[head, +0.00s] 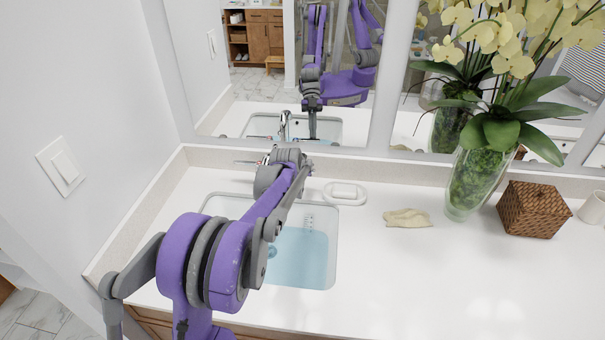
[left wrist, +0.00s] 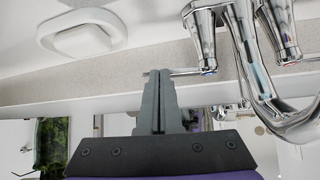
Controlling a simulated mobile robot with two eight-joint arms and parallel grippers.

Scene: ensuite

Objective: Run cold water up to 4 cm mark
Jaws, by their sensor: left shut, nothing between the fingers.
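The white sink basin (head: 325,222) holds pale blue water (head: 300,262). Dark scale marks (head: 308,220) show on its far wall above the water; the figures are too small to read. My left arm reaches across the basin and hides much of the faucet. In the left wrist view, the chrome faucet (left wrist: 250,60) has a curved spout and two handles. My left gripper (left wrist: 158,75) is shut and empty, its tips at the thin lever (left wrist: 185,72) of the nearer handle (left wrist: 201,40). Contact cannot be told. My right gripper is out of view.
A white soap dish (head: 345,193) stands beside the basin; a beige cloth (head: 408,218), a glass vase of orchids (head: 470,180) and a woven box (head: 533,209) stand farther right. A mirror (head: 350,125) rises behind. The front right counter is clear.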

